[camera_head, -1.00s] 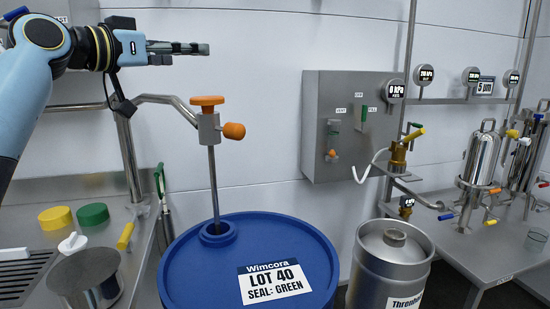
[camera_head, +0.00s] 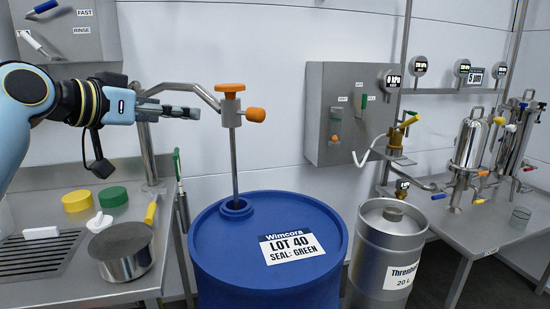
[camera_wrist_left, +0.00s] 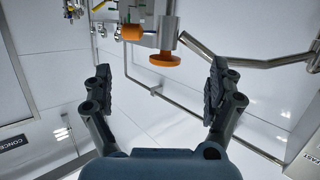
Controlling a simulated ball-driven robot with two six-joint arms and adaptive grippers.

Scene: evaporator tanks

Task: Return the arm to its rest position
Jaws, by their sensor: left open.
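My left arm comes in from the left in the head view. Its gripper (camera_head: 178,110) points right, level with the orange-topped pump (camera_head: 231,104) on the blue drum (camera_head: 262,262) and apart from it. In the left wrist view the gripper's two fingers (camera_wrist_left: 160,92) are spread wide with nothing between them. Beyond the fingertips, that view shows the pump's orange knobs (camera_wrist_left: 165,59) and a bent metal pipe (camera_wrist_left: 255,62). My right gripper is in neither view.
A steel sink counter (camera_head: 110,215) with a pot (camera_head: 122,250), yellow lid (camera_head: 77,201) and green lid (camera_head: 113,196) lies below the arm. A wall box with FAST and RINSE levers (camera_head: 72,33) is above. A steel keg (camera_head: 388,250) stands right of the drum.

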